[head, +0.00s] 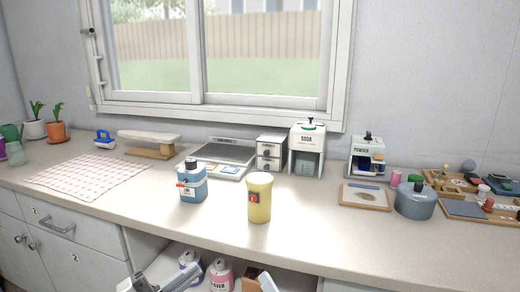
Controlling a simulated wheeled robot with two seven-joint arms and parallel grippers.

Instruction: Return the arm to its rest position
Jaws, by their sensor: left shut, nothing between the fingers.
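My left gripper (180,278) shows at the bottom edge of the head view, in front of the open shelf under the counter. It is shut and empty. Most of its arm is cut off by the frame. It is low, apart from the things on the countertop. My right gripper is not in view.
The long counter (330,240) holds a blue canister (192,186) and a yellow cup (259,200) near its front edge. Bottles (220,276) stand on the shelf below, close to my left gripper. A checkered cloth (88,175) lies at left, a lidded blue pot (415,203) at right.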

